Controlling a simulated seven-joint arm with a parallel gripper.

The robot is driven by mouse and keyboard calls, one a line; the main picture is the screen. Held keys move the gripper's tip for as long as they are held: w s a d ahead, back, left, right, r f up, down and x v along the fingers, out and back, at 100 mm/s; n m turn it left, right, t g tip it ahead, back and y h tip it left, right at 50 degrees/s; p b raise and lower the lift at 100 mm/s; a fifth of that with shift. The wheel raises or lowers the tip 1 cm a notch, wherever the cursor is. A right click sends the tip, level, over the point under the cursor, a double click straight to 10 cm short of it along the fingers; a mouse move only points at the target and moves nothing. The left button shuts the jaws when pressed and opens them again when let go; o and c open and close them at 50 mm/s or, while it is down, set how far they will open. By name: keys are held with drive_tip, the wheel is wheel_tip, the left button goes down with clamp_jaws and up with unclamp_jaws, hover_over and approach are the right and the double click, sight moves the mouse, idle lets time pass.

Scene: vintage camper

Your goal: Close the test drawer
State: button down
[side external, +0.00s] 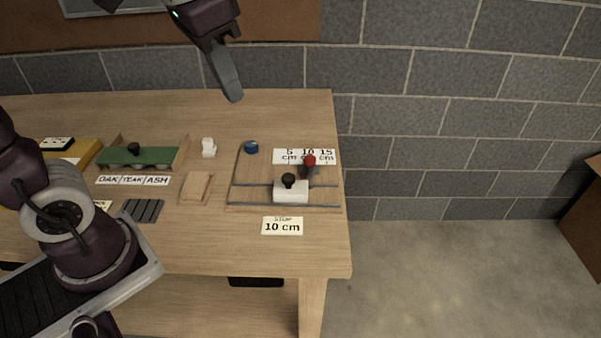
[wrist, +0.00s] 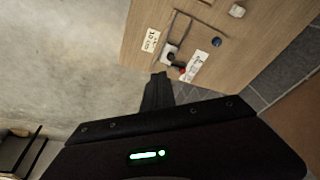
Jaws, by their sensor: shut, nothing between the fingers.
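No part is clearly marked as the test drawer. A green piece (side external: 140,157) with a black knob sits between wooden side rails at the back left of the table, above a label reading OAK/TEAK/ASH; I cannot tell if it is a drawer. A dark piece (side external: 256,282) shows under the table's front edge, mostly hidden. My gripper (side external: 235,97) hangs above the back of the table in the side view, shut and empty, with nothing touching its fingers. Its shut fingers (wrist: 158,92) also show in the wrist view, pointing toward the table's edge.
A wooden jig (side external: 235,207) with metal rails, a white block (side external: 291,193) with a black knob and a red knob (side external: 309,160) stands at the right. A blue knob (side external: 251,147), a white piece (side external: 208,148) and a 10 cm label (side external: 282,226) are nearby. A block wall (side external: 420,90) stands behind.

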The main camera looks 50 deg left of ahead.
drive_tip(key=w+f+m+g, duration=0.2)
drive_tip(key=w+f, duration=0.1)
drive_tip(key=w, duration=0.9)
drive_tip(key=w+d+f+m+g+y, duration=0.1)
drive_tip(key=w+f+g, duration=0.1)
drive_tip(key=w+f, duration=0.4)
drive_tip(key=w+d+f+m+g, duration=0.1)
drive_tip(key=w+d+f, duration=0.15)
drive_tip(key=f, duration=0.55)
hover_over(299, 185)
drive_tip(key=w+d, duration=0.3)
drive_tip(key=w, duration=0.1)
drive_tip(key=x, duration=0.3)
drive_tip(key=w+x, duration=0.1)
drive_tip(key=x, duration=0.2)
drive_tip(key=w+d+x, duration=0.1)
drive_tip(key=x, duration=0.2)
drive_tip(key=shift+a+f, duration=0.1)
drive_tip(key=shift+f, duration=0.1)
drive_tip(key=s+a, duration=0.2)
drive_tip(key=shift+s+f, duration=0.15)
drive_tip(key=shift+s, duration=0.25)
drive_tip(key=shift+s+a, duration=0.1)
drive_tip(key=shift+s, duration=0.25)
